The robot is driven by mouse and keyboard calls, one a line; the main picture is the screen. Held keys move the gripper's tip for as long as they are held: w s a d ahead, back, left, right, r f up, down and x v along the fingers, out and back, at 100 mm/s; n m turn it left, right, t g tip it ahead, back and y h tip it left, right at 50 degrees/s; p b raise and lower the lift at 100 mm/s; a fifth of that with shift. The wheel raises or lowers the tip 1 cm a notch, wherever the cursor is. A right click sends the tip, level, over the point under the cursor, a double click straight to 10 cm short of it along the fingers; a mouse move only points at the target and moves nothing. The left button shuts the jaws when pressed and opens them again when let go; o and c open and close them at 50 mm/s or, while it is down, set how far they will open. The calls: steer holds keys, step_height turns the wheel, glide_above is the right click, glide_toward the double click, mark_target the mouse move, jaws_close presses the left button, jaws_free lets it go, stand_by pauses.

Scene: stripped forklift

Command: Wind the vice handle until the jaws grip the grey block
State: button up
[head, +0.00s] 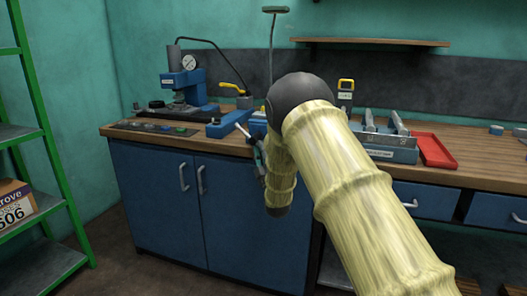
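The blue vice (229,123) is at the front edge of the bench, left of the middle in the head view. My arm covers its right part. A thin pale bar, apparently the vice handle (243,132), slants in front of it. I cannot make out the grey block or the gap between the jaws. My gripper (258,155) is at the bench's front edge, just below and right of the bar. It is small and partly hidden by my arm, so I cannot tell whether it touches the bar or how its fingers stand.
A blue press with a dial gauge (189,62) stands at the back left of the bench (480,172). A yellow-handled tool (232,89) is behind the vice. A red tray (435,150) and a blue rack (392,154) lie to the right. Green shelving (40,100) stands far left.

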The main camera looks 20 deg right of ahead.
steer(key=shift+o, duration=0.6)
steer(key=shift+a+r, duration=0.15)
steer(key=shift+d+r, duration=0.1)
steer(key=shift+d, duration=0.1)
